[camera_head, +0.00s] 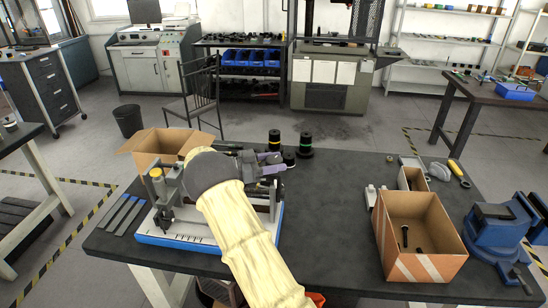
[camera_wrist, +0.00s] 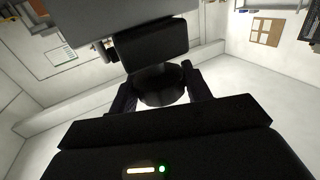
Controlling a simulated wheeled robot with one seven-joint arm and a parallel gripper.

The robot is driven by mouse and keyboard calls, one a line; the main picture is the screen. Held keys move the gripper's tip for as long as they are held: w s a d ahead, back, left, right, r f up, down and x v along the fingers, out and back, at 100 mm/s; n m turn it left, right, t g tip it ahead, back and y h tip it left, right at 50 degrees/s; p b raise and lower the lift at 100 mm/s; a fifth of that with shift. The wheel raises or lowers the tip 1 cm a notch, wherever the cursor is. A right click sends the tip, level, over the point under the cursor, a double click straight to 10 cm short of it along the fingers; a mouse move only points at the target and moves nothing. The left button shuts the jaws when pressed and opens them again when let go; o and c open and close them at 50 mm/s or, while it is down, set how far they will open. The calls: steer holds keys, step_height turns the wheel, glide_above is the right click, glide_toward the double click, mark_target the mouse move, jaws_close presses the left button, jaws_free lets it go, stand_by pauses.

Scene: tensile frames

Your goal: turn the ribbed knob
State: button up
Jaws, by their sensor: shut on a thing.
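A dark round knob (camera_wrist: 160,92) shows in the middle of the wrist view, below a black block. My gripper (camera_wrist: 159,82) has one finger on each side of it and is shut on it. The knob's ribs are too dark to make out. In the head view my gripper (camera_head: 264,168) is at the bench-top tensile frame, whose white base (camera_head: 180,240) has blue edges. My sleeved arm crosses in front of the frame and hides much of it, and I cannot make out the knob there.
An open cardboard box (camera_head: 410,262) with dark bolts stands at the right of the dark table (camera_head: 335,215). Another open box (camera_head: 163,143) is behind the frame. Black banded cylinders (camera_head: 305,146) stand behind my gripper. A blue vise (camera_head: 500,235) is at the right edge.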

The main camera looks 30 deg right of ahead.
steer(key=shift+m+g+y, duration=0.6)
steer(key=shift+m+g, duration=0.7)
steer(key=shift+g, duration=0.7)
steer(key=shift+r, duration=0.1)
steer(key=o, duration=0.9)
steer(key=shift+o, duration=0.2)
steer(key=shift+a, duration=0.1)
steer(key=v, duration=0.7)
steer(key=shift+w+b, duration=0.2)
steer(key=shift+b, duration=0.2)
